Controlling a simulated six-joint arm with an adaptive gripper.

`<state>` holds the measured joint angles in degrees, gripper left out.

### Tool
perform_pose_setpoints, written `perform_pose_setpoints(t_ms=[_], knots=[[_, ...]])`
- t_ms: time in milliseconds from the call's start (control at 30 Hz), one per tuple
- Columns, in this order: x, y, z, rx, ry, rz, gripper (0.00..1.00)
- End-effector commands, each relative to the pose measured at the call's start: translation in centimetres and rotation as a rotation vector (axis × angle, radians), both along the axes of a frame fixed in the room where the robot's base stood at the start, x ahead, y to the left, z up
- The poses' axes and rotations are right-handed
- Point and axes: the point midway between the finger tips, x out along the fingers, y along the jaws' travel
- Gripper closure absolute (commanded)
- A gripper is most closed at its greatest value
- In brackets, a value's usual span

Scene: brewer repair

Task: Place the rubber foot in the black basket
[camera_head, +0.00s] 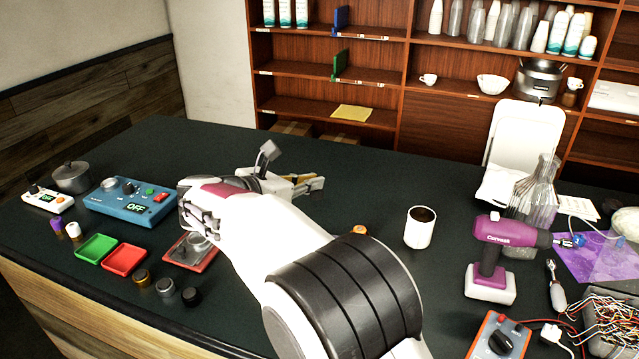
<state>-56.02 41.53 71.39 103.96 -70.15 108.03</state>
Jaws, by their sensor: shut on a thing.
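My arm reaches from the bottom middle up and left over the dark table. My gripper (275,172), beyond the wrist, is partly hidden by my own white arm. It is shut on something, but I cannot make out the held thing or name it. A grey upright piece and a small yellow part show at its end. I cannot clearly pick out the rubber foot.
At left are a blue control box (125,207), green tray (97,249), red tray (124,258), small round knobs (165,287) and red-edged device (186,258). The table's middle back is clear.

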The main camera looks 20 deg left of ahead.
Motion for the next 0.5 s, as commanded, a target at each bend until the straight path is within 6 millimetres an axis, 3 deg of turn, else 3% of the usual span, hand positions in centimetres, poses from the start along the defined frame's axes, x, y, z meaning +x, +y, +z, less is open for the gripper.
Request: perform_pose_setpoints(t_ms=[167,500], knots=[[0.2,0.9,-0.3,0.000,0.002,0.004,1.00],[0.2,0.9,-4.1,-0.002,0.004,0.003,1.00]])
